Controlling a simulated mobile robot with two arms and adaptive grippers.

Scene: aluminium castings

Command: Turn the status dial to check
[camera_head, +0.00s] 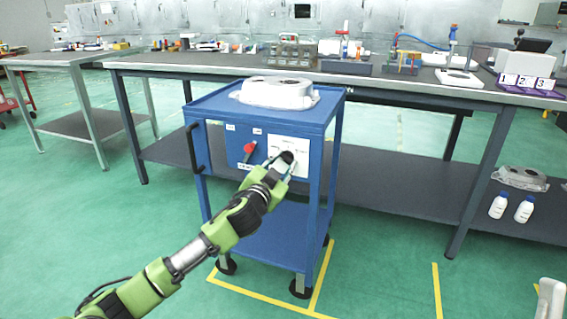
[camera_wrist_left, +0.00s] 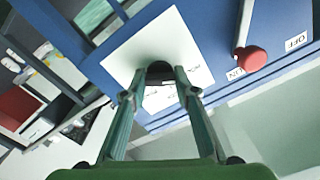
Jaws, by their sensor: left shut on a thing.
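The status dial (camera_head: 287,157) is a dark knob on a white label plate (camera_head: 289,144) on the front panel of a blue cart. My left gripper (camera_head: 281,165) reaches the panel from the front and is shut on the dial. In the left wrist view, the dial (camera_wrist_left: 159,70) sits between the two fingertips (camera_wrist_left: 160,78), in front of the white plate (camera_wrist_left: 118,55). The fingers and dial hide part of the plate's lettering, so I cannot read which mark the dial points to. My right gripper is not in view.
A red-knobbed lever (camera_head: 249,148) is on the panel left of the dial, by ON and OFF labels in the left wrist view. A casting (camera_head: 275,94) lies on the blue cart (camera_head: 205,103). A long workbench (camera_head: 220,67) stands behind. Green floor is open in front.

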